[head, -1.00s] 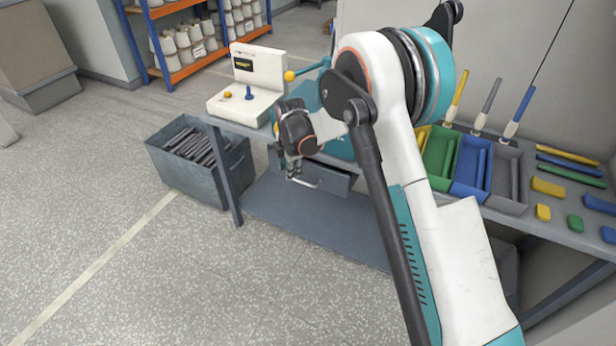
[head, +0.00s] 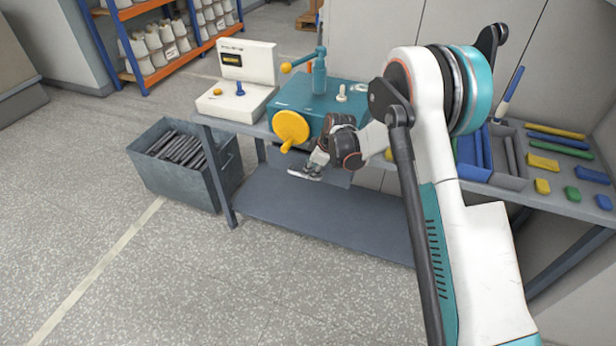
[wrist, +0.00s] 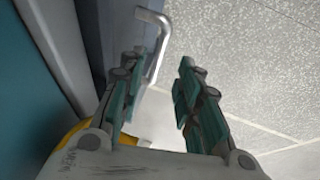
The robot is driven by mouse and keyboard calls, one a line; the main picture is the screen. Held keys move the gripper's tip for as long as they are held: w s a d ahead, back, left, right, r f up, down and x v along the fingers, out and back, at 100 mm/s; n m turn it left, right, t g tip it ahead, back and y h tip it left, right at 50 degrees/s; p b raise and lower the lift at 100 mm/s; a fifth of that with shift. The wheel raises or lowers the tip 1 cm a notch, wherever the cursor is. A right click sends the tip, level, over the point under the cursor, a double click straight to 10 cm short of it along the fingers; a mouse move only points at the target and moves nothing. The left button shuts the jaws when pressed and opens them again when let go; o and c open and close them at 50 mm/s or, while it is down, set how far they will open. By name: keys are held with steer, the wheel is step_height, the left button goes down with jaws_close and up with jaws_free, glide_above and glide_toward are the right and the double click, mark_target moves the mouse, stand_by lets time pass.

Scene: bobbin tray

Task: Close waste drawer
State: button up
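The waste drawer's grey front (head: 338,178) shows under the bench, below the teal machine (head: 345,95). Its bent metal handle (head: 303,176) sticks out in front. No drawer interior shows in the head view, and my gripper hides part of the front, so I cannot tell whether it is fully flush. My gripper (head: 318,160) is at the drawer front, beside the handle. In the wrist view, my gripper (wrist: 160,68) has its two fingers apart. The handle (wrist: 154,45) lies ahead of and between the fingertips, nearer the left finger, and is not gripped.
A yellow handwheel (head: 291,128) is on the machine's front. A grey bin of dark bars (head: 165,185) stands left of the bench leg. A lower shelf (head: 320,215) lies below the drawer. Floor in front is clear.

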steer(key=b+x, duration=0.1)
steer(key=x, duration=0.4)
steer(key=shift+r, duration=0.1)
